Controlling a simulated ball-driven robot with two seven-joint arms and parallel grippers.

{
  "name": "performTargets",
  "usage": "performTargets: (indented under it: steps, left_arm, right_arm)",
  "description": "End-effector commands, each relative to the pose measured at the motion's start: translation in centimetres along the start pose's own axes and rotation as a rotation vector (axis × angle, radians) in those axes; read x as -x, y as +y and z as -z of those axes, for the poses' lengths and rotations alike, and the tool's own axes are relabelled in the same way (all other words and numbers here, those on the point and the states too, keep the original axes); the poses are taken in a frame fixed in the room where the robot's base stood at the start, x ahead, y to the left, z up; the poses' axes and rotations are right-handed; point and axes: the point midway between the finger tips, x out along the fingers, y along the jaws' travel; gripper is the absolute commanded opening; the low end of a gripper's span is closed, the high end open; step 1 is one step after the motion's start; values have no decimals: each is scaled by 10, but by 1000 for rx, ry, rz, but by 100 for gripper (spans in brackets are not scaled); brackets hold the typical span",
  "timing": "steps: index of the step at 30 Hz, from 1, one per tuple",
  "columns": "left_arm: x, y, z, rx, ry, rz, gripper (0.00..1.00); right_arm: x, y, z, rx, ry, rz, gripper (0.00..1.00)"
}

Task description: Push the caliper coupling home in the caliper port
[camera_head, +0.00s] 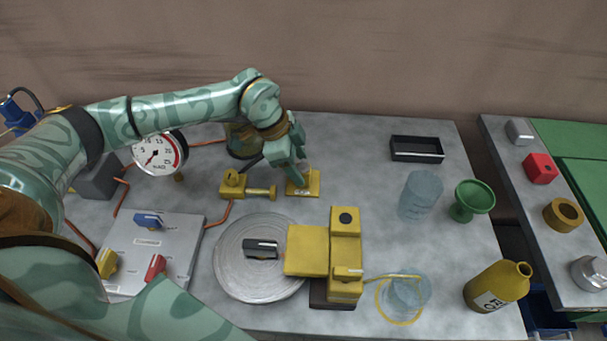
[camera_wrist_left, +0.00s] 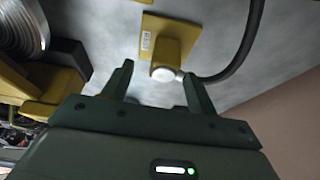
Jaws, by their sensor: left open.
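A yellow block on a labelled plate, apparently the caliper port (camera_head: 313,188), stands at the middle back of the table. It also shows in the left wrist view (camera_wrist_left: 172,45). A pale round coupling end (camera_wrist_left: 163,74) sits at its near face, with a dark hose (camera_wrist_left: 240,55) running off to the right. I cannot tell how deep it is seated. My left gripper (camera_head: 300,174) is over the block, its jaws open; in the left wrist view its fingers (camera_wrist_left: 158,72) stand either side of the pale end, with nothing visibly gripped. My right gripper is out of view.
A yellow valve-like fitting (camera_head: 248,190) is just left of the block. A pressure gauge (camera_head: 158,153) stands further left. A round metal disc (camera_head: 232,275) and a yellow stand (camera_head: 345,250) are in front. A black tray (camera_head: 417,149) and a green funnel (camera_head: 472,197) are right.

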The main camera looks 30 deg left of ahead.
Motion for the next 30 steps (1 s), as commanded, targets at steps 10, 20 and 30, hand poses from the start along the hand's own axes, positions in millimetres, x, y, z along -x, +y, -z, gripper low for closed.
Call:
performTargets:
  steps: [10, 20, 30]
  left_arm:
    - [-45, -5, -4, 1, -1, -3, 58]
    - [-43, -5, -4, 1, -1, -1, 47]
    - [-43, -5, -4, 1, -1, -1, 12]
  right_arm:
    - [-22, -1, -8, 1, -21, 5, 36]
    - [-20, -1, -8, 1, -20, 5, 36]
    - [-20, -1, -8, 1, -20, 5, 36]
